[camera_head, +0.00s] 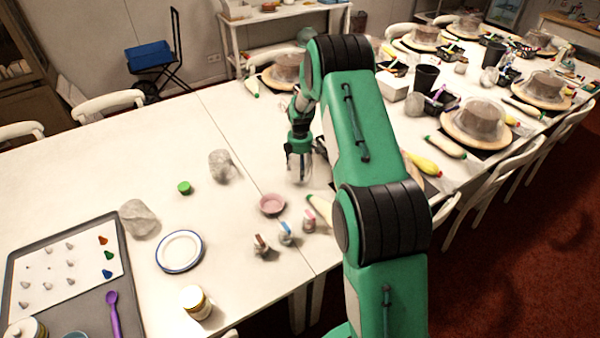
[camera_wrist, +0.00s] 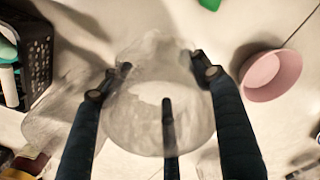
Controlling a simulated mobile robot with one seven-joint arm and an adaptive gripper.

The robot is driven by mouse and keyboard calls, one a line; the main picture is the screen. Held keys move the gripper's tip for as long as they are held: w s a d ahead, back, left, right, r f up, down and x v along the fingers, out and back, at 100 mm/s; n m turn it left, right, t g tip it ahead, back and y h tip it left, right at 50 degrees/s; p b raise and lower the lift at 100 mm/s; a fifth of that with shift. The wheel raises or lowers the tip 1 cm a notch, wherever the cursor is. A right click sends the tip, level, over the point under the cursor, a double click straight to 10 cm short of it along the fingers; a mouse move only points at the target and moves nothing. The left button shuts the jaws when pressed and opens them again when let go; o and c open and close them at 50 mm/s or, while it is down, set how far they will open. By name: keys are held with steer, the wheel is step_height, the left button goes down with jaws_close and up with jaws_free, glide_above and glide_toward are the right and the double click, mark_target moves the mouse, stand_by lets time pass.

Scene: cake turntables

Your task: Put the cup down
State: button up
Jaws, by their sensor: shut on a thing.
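My gripper (camera_wrist: 157,84) is shut on a clear, see-through cup (camera_wrist: 150,125), with its fingers on either side of the wall. In the head view, my gripper (camera_head: 299,150) points down over the white table (camera_head: 225,120), and the cup (camera_head: 300,170) shows faintly below it. I cannot tell whether the cup's base touches the table. A pink bowl (camera_head: 272,205) stands close by, and it also shows to the right of the cup in the wrist view (camera_wrist: 272,75).
A black basket (camera_wrist: 32,60) and another clear, crumpled-looking thing (camera_wrist: 55,122) are left of the cup in the wrist view. In the head view, small bottles (camera_head: 285,232) stand in front of the bowl. A green lid-like piece (camera_head: 184,187) lies left. Bare table lies behind it.

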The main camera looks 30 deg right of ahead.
steer(key=shift+f, duration=0.7)
steer(key=shift+f, duration=0.15)
steer(key=o, duration=1.4)
step_height(320, 180, up, 12)
steer(key=shift+r+p, duration=0.1)
steer(key=shift+p, duration=0.85)
steer(key=shift+r, duration=0.1)
